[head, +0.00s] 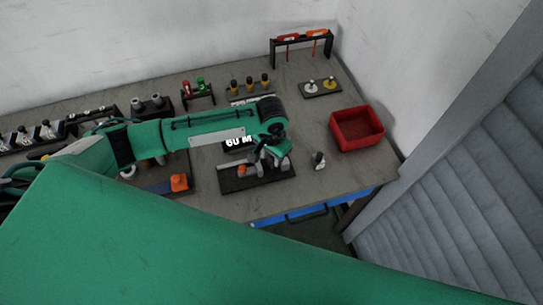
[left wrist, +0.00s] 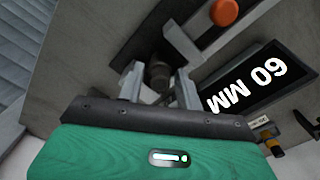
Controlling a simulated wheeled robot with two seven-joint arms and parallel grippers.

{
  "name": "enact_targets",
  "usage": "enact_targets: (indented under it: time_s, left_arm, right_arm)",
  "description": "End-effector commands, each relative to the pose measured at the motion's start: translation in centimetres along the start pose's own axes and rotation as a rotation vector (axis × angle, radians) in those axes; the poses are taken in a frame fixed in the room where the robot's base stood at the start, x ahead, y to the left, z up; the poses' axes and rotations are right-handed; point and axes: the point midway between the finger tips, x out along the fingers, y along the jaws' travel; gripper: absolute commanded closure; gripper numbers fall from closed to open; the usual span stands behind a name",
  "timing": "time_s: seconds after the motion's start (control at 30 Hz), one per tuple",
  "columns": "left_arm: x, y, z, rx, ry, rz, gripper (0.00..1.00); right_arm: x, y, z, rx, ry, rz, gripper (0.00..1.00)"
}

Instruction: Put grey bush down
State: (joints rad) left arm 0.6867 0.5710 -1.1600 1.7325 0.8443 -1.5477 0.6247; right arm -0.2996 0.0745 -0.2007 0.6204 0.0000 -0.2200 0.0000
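My left gripper (head: 272,160) is over the dark fixture plate (head: 258,182) in the middle of the bench. In the left wrist view its two grey fingers (left wrist: 159,88) stand either side of a dark grey cylindrical piece (left wrist: 158,70), likely the grey bush. I cannot tell whether the fingers touch it or stand slightly apart. In the head view the gripper hides this piece. An orange knob (left wrist: 224,12) marks the fixture in the wrist view. Two more grey bushes (head: 156,99) stand in a black holder at the back left. My right gripper is not in view.
A black "60 MM" sign (head: 238,142) stands behind the fixture. A small dark-topped part (head: 319,160) stands right of it, with a red bin (head: 357,128) beyond. Small racks line the back, including a screwdriver stand (head: 302,42). The bench's front right is clear.

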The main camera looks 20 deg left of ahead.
Motion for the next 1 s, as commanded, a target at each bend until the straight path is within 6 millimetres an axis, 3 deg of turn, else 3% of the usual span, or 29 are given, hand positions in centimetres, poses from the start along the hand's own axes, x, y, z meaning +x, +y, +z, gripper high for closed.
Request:
enact_targets:
  time_s: [0.5, 0.7, 1.0]
  left_arm:
    - [-9.8, 0.0, -0.1, 0.001, 0.003, 0.001, 0.64]
    - [-11.4, 0.0, -0.1, 0.000, 0.002, 0.002, 0.64]
    - [-11.5, 0.0, 0.0, 0.000, 0.001, 0.001, 0.64]
  right_arm:
    - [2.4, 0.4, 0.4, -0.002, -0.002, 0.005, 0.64]
    - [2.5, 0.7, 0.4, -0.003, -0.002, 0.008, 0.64]
    - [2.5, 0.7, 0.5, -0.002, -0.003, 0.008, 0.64]
